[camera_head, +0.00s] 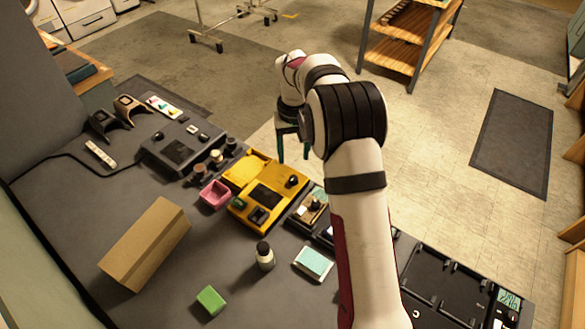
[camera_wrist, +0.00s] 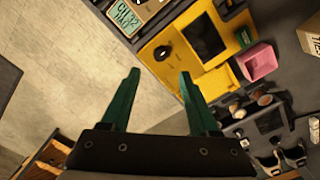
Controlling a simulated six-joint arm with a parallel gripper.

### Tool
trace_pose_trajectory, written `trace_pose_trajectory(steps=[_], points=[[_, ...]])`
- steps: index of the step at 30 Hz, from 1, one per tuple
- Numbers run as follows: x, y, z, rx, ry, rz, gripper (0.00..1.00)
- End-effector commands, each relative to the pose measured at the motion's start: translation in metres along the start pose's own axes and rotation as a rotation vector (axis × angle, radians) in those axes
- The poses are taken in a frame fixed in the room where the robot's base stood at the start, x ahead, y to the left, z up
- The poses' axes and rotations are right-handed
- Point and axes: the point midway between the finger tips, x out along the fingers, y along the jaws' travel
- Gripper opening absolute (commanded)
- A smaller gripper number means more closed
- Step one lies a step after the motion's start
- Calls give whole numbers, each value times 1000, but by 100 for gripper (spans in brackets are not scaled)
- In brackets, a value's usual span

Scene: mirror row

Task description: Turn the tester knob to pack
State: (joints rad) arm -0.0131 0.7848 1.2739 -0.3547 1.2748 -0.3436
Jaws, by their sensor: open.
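The yellow tester (camera_head: 237,208) sits near the far edge of the dark bench, with a dark screen on its face. Its black knob (camera_head: 292,181) is at the right end. Any markings around the knob are too small to read. My gripper (camera_head: 293,158) is open and empty, above and beyond the tester's far edge, apart from the knob. Its two green fingers also show in the wrist view (camera_wrist: 159,74).
A pink bin (camera_head: 214,194) stands against the tester's left side. A dark device (camera_head: 178,150) is farther left. A black tray (camera_head: 440,285) is right.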

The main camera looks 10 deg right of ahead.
Motion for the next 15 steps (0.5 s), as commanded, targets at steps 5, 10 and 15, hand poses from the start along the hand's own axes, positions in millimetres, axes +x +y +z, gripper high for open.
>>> trace_pose_trajectory(steps=[5,10,15], points=[[51,0,1,0,-4,0,62],[78,0,1,1,-1,0,62],[87,0,0,1,1,0,62]])
